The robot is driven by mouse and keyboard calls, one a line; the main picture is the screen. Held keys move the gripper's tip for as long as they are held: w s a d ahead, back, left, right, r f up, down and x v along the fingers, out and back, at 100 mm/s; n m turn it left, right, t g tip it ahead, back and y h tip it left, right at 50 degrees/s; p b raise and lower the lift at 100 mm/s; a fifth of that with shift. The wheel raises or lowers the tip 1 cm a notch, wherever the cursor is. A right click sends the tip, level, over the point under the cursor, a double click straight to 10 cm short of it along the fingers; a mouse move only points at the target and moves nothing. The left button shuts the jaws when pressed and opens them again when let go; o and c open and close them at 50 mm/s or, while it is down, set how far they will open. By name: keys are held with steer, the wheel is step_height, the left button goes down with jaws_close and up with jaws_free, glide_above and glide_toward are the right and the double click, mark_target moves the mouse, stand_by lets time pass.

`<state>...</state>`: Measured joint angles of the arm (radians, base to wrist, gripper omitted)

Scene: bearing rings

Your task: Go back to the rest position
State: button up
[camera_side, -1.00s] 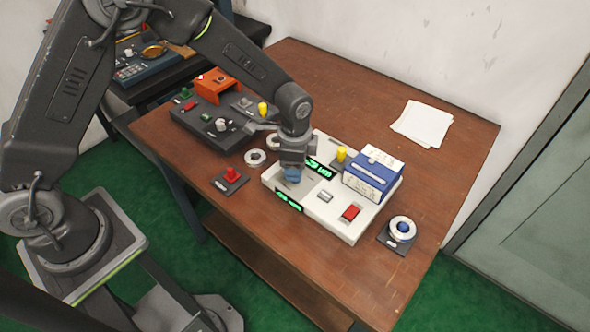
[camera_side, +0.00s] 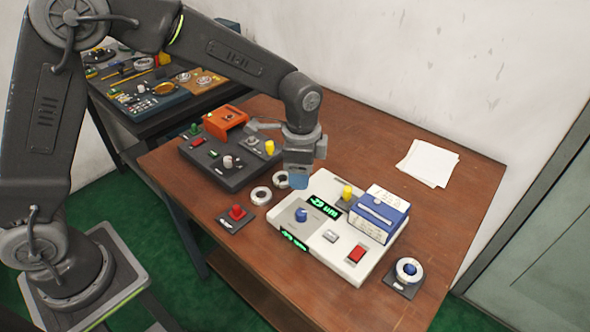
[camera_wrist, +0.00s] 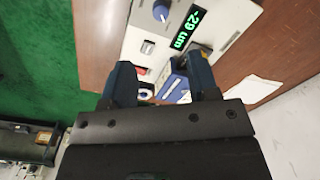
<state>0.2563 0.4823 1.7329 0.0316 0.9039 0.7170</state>
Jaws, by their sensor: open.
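My gripper (camera_side: 299,182) is open and empty, raised above the table just behind the white measuring device. In the wrist view my gripper (camera_wrist: 165,85) shows two blue-tipped fingers spread apart, with nothing between them in contact. The white device (camera_side: 346,266) has a blue knob (camera_side: 301,215), a yellow knob (camera_side: 347,192), a red button (camera_side: 356,254) and green displays. A blue-and-white box (camera_side: 379,214) sits on the device's right part. Two bearing rings (camera_side: 261,196) lie on the table left of my gripper, one partly near the fingers.
A dark panel (camera_side: 228,170) with an orange bracket (camera_side: 225,121) stands at the table's back left. A red knob on a plate (camera_side: 236,216) is at the front left. A ring on a blue-knobbed stand (camera_side: 407,271) is at the right. Papers (camera_side: 428,163) lie at the back; wood around them is clear.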

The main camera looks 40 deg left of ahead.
steer(key=s+a+r+n+t, duration=0.3)
steer(key=s+a+r+n, duration=0.35)
steer(key=s+r, duration=0.45)
steer(key=s+a+r+n+t, duration=0.2)
steer(key=s+a+r+n, duration=0.1)
steer(key=s, duration=0.8)
steer(key=shift+a+r+n, duration=0.2)
steer(key=shift+a+n, duration=0.5)
steer(key=shift+n, duration=0.25)
stand_by(2.0)
